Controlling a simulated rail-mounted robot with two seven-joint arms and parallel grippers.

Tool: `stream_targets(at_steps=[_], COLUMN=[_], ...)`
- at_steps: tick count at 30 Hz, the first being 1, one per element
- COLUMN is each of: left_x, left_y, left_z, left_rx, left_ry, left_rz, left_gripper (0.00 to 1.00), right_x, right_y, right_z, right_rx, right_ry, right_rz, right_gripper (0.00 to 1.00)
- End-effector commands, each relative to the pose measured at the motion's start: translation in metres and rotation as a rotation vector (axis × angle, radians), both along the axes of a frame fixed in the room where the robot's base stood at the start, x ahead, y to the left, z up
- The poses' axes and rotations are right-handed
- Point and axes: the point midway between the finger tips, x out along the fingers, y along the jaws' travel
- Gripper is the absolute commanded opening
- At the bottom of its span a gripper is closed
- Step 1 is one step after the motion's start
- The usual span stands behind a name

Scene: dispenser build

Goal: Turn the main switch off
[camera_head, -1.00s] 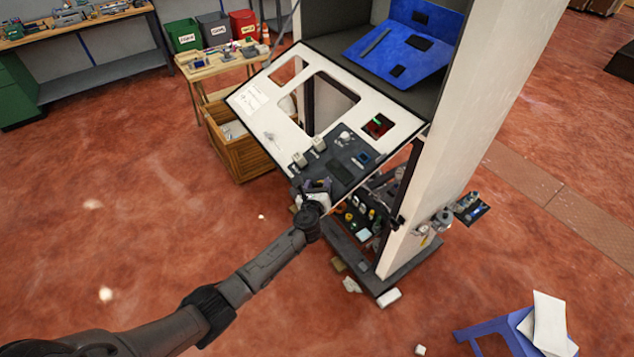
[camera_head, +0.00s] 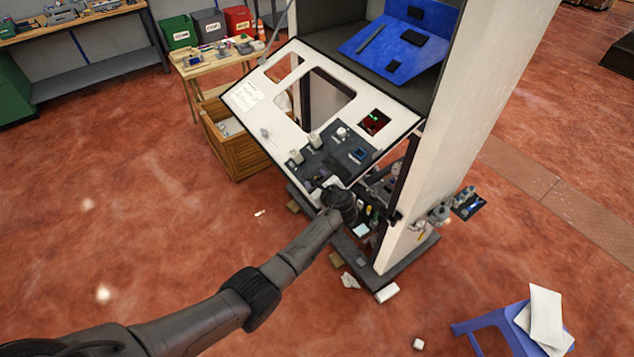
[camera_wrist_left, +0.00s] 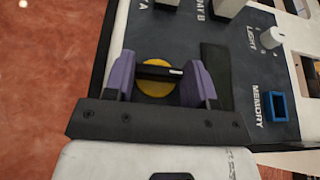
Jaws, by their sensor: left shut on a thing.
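The main switch (camera_wrist_left: 154,78) shows in the left wrist view as a yellow disc with a black bar handle lying across the picture, a white mark at its right end. It sits on the dark lower part of the tilted white panel (camera_head: 282,127). My left gripper (camera_wrist_left: 158,76) has its purple fingers at the two ends of the handle and is shut on it. In the head view my left gripper (camera_head: 322,183) is at the panel's lower edge, and my wrist hides the switch. My right gripper is not in view.
Near the switch are a light knob (camera_wrist_left: 271,38), a blue-framed memory slot (camera_wrist_left: 277,106) and two pale blocks at the bays (camera_head: 305,149). A white column (camera_head: 490,130) stands right of the panel. A wooden crate (camera_head: 237,155) stands behind left. The floor at front left is clear.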

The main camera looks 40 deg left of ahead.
Motion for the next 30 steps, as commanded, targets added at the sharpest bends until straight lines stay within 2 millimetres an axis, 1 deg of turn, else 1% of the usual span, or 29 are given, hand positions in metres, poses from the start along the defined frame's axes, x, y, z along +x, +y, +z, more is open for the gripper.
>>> stream_targets(at_steps=[18,19,26,30], left_x=[0.0002,0.0002,0.0002,0.0003], left_y=[0.0004,0.0004,0.0004,0.0003], left_z=[0.0000,0.0000,0.0000,-0.0001], left_rx=[-0.012,-0.012,-0.012,-0.012], left_ry=[0.003,0.003,0.003,0.003], left_rz=[0.031,0.031,0.030,0.030], left_gripper=[0.27,0.54,0.76,0.77], right_x=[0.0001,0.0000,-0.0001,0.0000], right_y=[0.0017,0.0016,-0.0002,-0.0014], right_z=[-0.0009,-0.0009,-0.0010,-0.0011], right_rx=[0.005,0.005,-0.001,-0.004], right_ry=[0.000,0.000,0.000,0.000], right_rz=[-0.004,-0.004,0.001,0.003], right_gripper=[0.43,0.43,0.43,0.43])
